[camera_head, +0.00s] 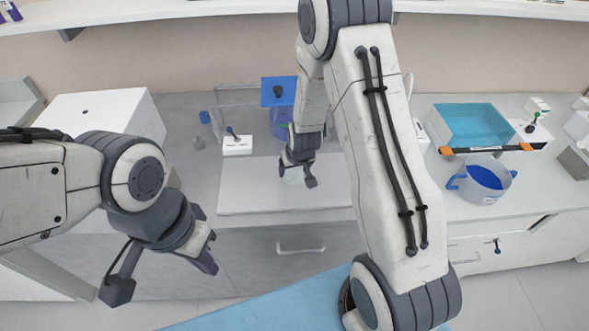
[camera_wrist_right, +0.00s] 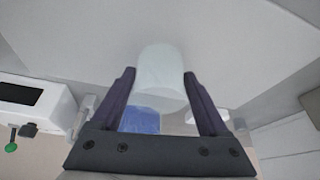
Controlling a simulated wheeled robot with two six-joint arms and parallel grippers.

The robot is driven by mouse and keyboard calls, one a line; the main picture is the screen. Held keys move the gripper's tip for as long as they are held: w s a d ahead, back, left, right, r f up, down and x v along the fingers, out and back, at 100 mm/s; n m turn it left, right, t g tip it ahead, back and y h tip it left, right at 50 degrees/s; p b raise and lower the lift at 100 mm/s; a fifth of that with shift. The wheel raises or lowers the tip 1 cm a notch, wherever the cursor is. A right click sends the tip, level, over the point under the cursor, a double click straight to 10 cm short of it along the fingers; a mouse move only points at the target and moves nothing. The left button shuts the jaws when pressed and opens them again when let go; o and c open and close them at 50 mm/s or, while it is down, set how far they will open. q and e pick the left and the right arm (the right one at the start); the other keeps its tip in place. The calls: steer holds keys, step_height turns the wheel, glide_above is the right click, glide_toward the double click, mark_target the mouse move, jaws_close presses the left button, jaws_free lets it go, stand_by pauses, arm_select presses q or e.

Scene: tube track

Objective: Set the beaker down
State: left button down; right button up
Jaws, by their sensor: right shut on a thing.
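The beaker (camera_wrist_right: 160,70) is a pale, translucent cylinder between the two dark fingers of my right gripper (camera_wrist_right: 158,88) in the right wrist view. The fingers are shut on its sides. In the head view my right gripper (camera_head: 299,168) points down over the pale board, and the beaker (camera_head: 293,176) is mostly hidden, showing as a faint pale patch below it. I cannot tell whether its base touches the board. My left gripper (camera_head: 208,252) hangs empty in front of the counter at the left; its finger gap is not clear.
The pale board (camera_head: 250,195) has bare room on both sides of the gripper. Behind it stand a small white device (camera_head: 237,146) and a blue container (camera_head: 282,122). A blue-handled jug (camera_head: 484,184) and a teal-topped tank (camera_head: 473,126) stand at right. A white box (camera_head: 105,112) stands at left.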

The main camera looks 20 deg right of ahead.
steer(key=shift+f, duration=0.2)
steer(key=o, duration=1.2)
steer(key=shift+o, duration=0.2)
steer(key=shift+r, duration=0.15)
